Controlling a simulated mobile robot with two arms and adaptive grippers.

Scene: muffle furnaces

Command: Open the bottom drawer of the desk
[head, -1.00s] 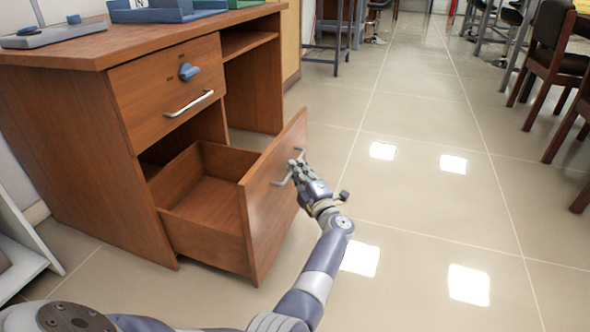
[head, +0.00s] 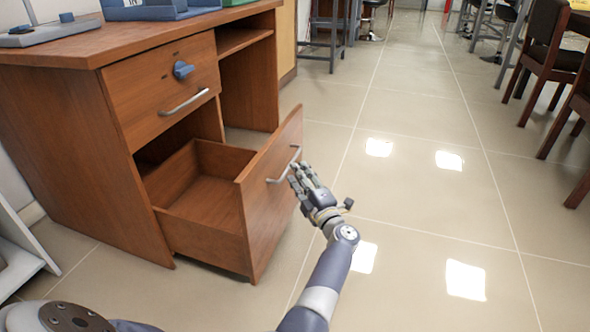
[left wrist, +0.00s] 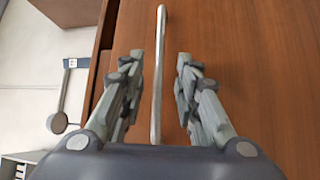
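The wooden desk (head: 55,130) stands at the left in the head view. Its bottom drawer (head: 256,215) is pulled well out and its empty inside shows. The bar handle (head: 284,166) is on the drawer front; in the left wrist view the handle (left wrist: 157,85) runs upright between the fingers. My left gripper (head: 298,172) is just off the drawer front by the handle. In the left wrist view my left gripper (left wrist: 160,62) is open, with a gap on each side of the handle. My right gripper is in neither view.
The top drawer (head: 165,88) is shut, with a blue knob (head: 183,70) and its own handle. A white shelf unit (head: 15,245) stands at the far left. Dark chairs (head: 548,65) stand at the right. The tiled floor (head: 430,190) right of the drawer is clear.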

